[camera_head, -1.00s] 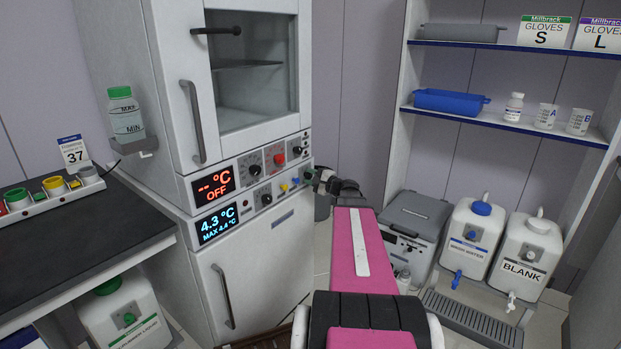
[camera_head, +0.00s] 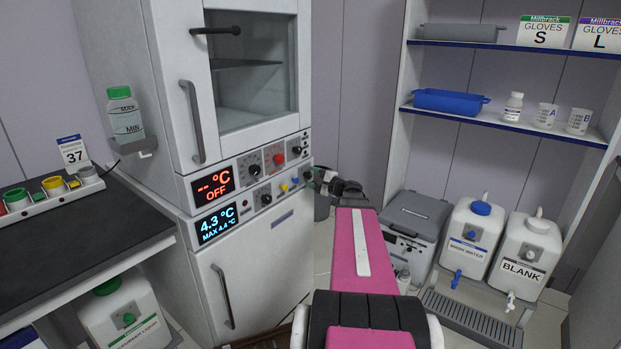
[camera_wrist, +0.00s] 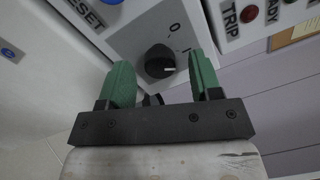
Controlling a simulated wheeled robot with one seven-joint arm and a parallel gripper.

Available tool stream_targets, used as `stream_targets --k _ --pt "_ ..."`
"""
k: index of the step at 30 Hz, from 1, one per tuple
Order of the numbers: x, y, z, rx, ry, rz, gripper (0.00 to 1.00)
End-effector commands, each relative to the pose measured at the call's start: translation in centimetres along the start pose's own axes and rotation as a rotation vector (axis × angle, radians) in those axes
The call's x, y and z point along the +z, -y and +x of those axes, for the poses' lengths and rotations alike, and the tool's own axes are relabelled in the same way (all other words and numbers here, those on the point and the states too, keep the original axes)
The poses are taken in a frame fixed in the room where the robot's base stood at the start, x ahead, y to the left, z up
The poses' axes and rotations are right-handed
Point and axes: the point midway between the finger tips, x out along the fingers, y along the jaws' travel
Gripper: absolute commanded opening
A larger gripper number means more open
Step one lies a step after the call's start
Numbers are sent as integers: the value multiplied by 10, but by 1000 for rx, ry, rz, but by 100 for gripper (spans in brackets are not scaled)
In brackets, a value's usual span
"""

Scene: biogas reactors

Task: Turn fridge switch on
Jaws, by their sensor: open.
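The two-part cabinet has a control panel (camera_head: 262,172) between its upper glass door (camera_head: 258,75) and lower door (camera_head: 268,262). The upper display (camera_head: 213,185) reads "-- °C OFF" in red. The lower display (camera_head: 217,223) is lit blue with 4.3 °C. My gripper (camera_head: 314,177) is at the panel's lower right end. In the wrist view my gripper (camera_wrist: 162,75) is open, its green fingers on either side of a black knob (camera_wrist: 158,58) marked 0 and I. The knob's white line points right in the picture. I cannot tell whether the fingers touch the knob.
A dark bench (camera_head: 75,235) is at left, with a bottle (camera_head: 124,116) on a side bracket. A grey box (camera_head: 412,228) and white canisters (camera_head: 525,252) stand on the right, below shelves (camera_head: 500,117). In the wrist view a panel with TRIP and READY labels (camera_wrist: 255,15) is at upper right.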

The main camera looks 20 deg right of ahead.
Motion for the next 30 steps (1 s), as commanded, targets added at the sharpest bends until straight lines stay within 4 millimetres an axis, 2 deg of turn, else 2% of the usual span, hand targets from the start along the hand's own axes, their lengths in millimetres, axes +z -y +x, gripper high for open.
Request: stream_targets --k 9,15,21,30 --pt "2 0 -60 -1 -1 1 58" --pt "1 0 -86 0 0 0 58" --pt "0 0 -95 0 0 0 58" --pt "0 0 -96 0 1 0 58"
